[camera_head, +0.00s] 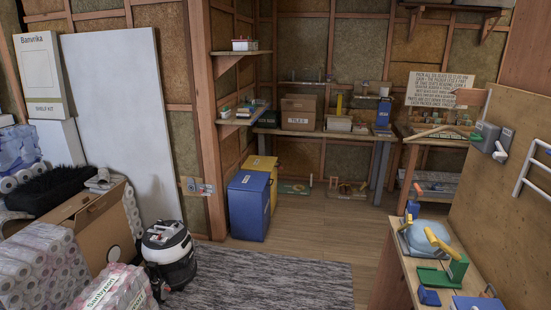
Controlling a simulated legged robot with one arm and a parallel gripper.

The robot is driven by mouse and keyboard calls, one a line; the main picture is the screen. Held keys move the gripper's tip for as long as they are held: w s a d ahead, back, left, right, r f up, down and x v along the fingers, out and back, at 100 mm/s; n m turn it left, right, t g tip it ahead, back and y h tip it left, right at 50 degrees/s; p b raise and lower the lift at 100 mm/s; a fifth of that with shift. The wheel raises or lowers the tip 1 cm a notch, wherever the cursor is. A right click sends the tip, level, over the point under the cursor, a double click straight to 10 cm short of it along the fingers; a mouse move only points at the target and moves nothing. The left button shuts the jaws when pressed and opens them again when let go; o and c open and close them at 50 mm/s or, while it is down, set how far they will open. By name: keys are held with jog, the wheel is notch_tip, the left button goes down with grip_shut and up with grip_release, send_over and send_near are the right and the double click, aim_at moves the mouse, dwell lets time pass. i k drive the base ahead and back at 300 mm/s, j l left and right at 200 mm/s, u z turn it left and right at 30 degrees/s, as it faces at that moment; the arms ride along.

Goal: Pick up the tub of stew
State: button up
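I cannot make out a tub of stew for certain in the head view. Small containers stand on the far workbench (330,134) and on the wall shelves, but they are too small to identify. A white open bin (339,123) on that bench is one of them. My gripper is not in view.
A vacuum cleaner (169,254) stands by a grey rug (262,284). Paper-roll packs (45,265) and a cardboard box (103,229) crowd the left. Blue (249,206) and yellow bins stand mid-room. A tool-covered bench (398,264) is at right. Wooden floor between is clear.

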aim_at(243, 45)
jog(key=i+j, duration=0.2)
jog(key=i, duration=0.25)
jog(key=i+j, duration=0.25)
jog(key=i, duration=0.15)
jog(key=i+j+z, duration=0.1)
jog(key=i, duration=0.35)
jog(key=i+j, duration=0.35)
jog(key=i+l+u, duration=0.25)
jog(key=i, duration=0.35)
jog(key=i+l+u, duration=0.3)
jog(key=i, duration=0.35)
jog(key=i+l+u, duration=0.25)
jog(key=i, duration=0.3)
jog(key=i+l+u, duration=0.2)
jog(key=l, duration=0.3)
jog(key=i+l+u, duration=0.2)
jog(key=l, duration=0.3)
jog(key=i+l+u, duration=0.25)
jog(key=l, duration=0.3)
jog(key=l+u, duration=0.2)
jog(key=l, duration=0.35)
jog(key=i+l+u, duration=0.2)
jog(key=l, duration=0.4)
jog(key=k+j, duration=0.05)
jog(key=k, duration=0.05)
